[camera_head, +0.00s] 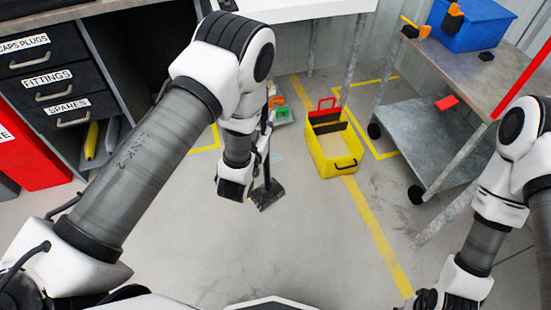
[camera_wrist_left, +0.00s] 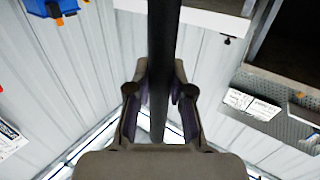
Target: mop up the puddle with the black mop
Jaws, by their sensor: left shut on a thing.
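The black mop's head (camera_head: 267,195) is at the grey floor in the middle of the head view, and its thin dark handle rises beside my left arm. My left gripper (camera_head: 245,180) is shut on the handle, partly hidden by my own wrist. In the left wrist view the dark handle (camera_wrist_left: 164,50) runs between the two fingers of my left gripper (camera_wrist_left: 160,98). A faint bluish patch (camera_head: 276,156) on the floor behind the mop head may be the puddle; its outline is unclear. My right gripper (camera_head: 428,299) is cut off at the bottom edge.
A yellow mop bucket (camera_head: 346,163) with a red part stands right of the mop on a yellow floor line (camera_head: 375,232). A grey wheeled cart (camera_head: 425,115) stands at the right. A drawer cabinet (camera_head: 45,70) is at the left. The floor in front is clear.

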